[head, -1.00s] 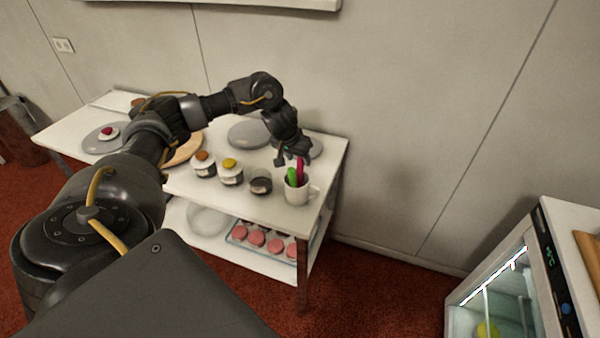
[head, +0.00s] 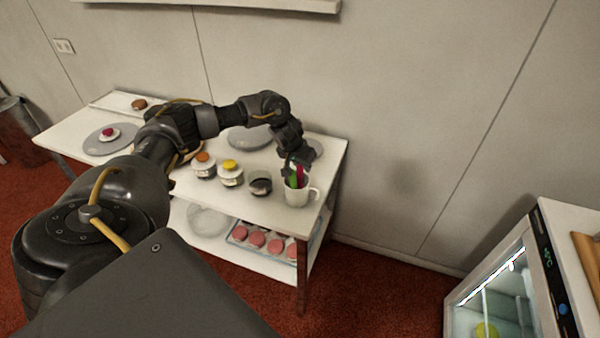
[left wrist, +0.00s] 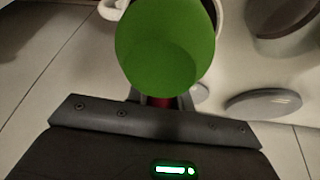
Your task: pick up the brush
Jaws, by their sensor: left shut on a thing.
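A white mug (head: 297,197) stands at the front right corner of the table and holds a green-ended tool (head: 291,181) and a magenta tool. Their lower ends are hidden in the mug, so I cannot see any bristles. My left gripper (head: 297,166) is down at the mug's mouth, around the top of the tools. In the left wrist view the green end (left wrist: 165,45) fills the upper middle and hides the fingertips. Just below it a strip of the magenta handle (left wrist: 160,102) shows between the fingers, which are shut on it. My right gripper is out of view.
Several small jars, one with a yellow top (head: 230,167), stand left of the mug. A grey turntable (head: 250,138) lies behind them. A tray of pink cakes (head: 256,239) is on the lower shelf. A glass-fronted cooler (head: 497,295) stands at the lower right.

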